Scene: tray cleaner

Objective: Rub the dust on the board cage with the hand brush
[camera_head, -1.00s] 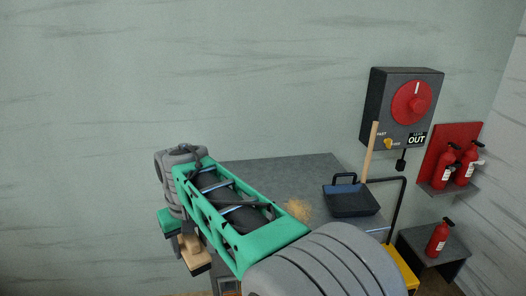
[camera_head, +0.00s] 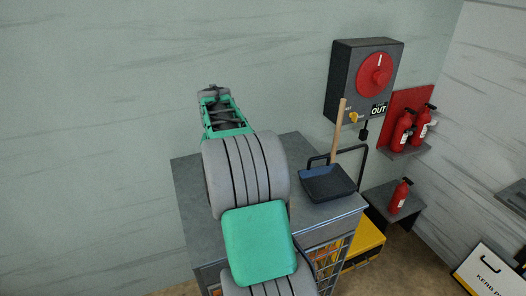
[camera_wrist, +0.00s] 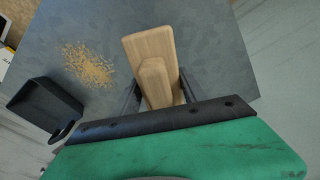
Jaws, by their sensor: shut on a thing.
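The hand brush (camera_wrist: 148,46) has a pale wooden back and handle in the wrist view. My gripper (camera_wrist: 160,88) is shut on its handle, with a dark finger on each side. The brush is over the grey top of the board cage (camera_wrist: 215,45); its bristles are hidden, so I cannot tell whether it touches. The dust (camera_wrist: 88,64) is a tan patch on that top, left of the brush and apart from it in the picture. In the head view the board cage (camera_head: 188,190) shows behind my arm, which hides the dust, brush and gripper.
A dark dustpan (camera_head: 328,184) sits on the right of the top; it also shows in the wrist view (camera_wrist: 42,104). A wall box with a red dial (camera_head: 375,75) hangs behind. Red extinguishers (camera_head: 400,195) stand at right. A yellow case (camera_head: 365,243) is below.

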